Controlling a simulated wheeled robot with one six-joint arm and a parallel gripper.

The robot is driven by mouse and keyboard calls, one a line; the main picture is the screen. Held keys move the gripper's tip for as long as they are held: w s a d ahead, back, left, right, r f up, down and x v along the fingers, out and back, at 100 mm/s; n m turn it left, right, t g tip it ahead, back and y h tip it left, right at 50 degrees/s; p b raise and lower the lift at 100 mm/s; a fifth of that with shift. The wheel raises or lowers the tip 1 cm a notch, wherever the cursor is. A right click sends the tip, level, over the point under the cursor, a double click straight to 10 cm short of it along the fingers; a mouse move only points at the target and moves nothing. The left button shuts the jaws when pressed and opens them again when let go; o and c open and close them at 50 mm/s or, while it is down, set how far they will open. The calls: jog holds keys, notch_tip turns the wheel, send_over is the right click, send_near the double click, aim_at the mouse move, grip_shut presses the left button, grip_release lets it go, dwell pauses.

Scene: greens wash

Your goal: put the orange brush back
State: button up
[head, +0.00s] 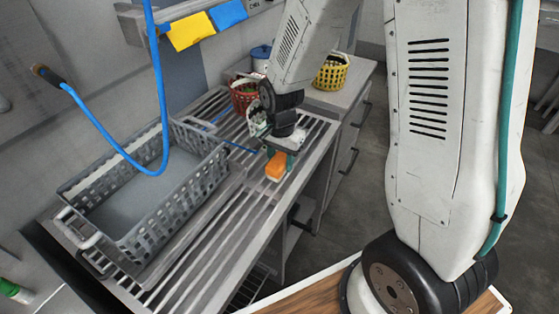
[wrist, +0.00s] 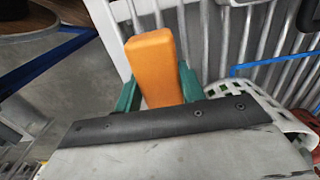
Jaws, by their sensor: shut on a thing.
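The orange brush (head: 276,166) shows in the head view as an orange block at the right part of the slatted metal rack. My gripper (head: 280,156) is over that part of the rack, with its green fingers shut on the brush. In the wrist view the orange brush (wrist: 152,62) stands out between the two green fingertips of my gripper (wrist: 157,88). The lower part of the brush is hidden behind the gripper's dark bar. I cannot tell whether the brush touches the slats.
A grey perforated basket (head: 190,135) sits on the slatted rack (head: 213,238) at the left. A red basket (head: 243,98) and a yellow basket (head: 331,74) stand behind my gripper. A blue hose (head: 158,90) hangs over the grey basket. The front slats are bare.

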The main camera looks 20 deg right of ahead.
aim_at(281, 158)
jog(key=shift+f, duration=0.7)
jog(key=shift+f, duration=0.1)
jog(key=o, duration=1.1)
notch_tip(281, 158, up, 12)
jog(key=shift+r, duration=0.2)
jog(key=s+d+r+n, duration=0.1)
jog(key=s+r+n, duration=0.2)
jog(key=s, duration=0.4)
jog(key=s+d+r+n, duration=0.1)
jog(key=s+r+n, duration=0.3)
jog(key=s, duration=0.3)
jog(key=s+r+n+t, duration=0.1)
jog(key=s+r+n, duration=0.2)
jog(key=s+r, duration=0.3)
jog(key=shift+s+d+n, duration=0.4)
jog(key=shift+s, duration=0.7)
